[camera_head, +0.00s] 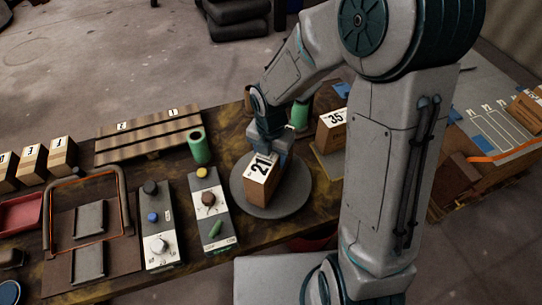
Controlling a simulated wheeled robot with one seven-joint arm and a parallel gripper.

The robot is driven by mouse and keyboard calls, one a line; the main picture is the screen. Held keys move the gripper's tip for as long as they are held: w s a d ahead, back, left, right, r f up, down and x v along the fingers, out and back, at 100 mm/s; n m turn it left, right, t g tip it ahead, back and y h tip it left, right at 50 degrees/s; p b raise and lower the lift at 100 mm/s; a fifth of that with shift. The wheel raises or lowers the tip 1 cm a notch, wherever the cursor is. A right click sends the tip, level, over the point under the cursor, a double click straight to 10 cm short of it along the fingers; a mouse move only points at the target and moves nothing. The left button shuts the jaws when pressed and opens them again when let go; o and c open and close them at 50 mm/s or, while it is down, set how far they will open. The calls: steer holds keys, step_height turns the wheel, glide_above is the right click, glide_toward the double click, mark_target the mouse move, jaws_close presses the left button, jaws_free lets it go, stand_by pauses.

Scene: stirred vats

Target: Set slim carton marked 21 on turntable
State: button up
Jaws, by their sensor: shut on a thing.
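The slim carton marked 21 (260,172) is brown with a white label on its top. It stands upright over the round grey turntable (245,208), near its middle. My gripper (268,150) is above the carton and shut on its upper part at the far end. The carton's base appears to be at the disc's surface, but I cannot tell whether it touches. My fingertips are partly hidden by the gripper body.
A control box (209,212) with a yellow button stands left of the turntable. A green cylinder (199,148) is behind that box. A carton marked 35 (331,129) stands to the right, partly behind my arm. A slatted wooden rack (150,137) lies at the back left.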

steer(key=shift+f, duration=0.25)
steer(key=shift+f, duration=0.15)
steer(key=o, duration=1.4)
steer(key=shift+o, duration=0.2)
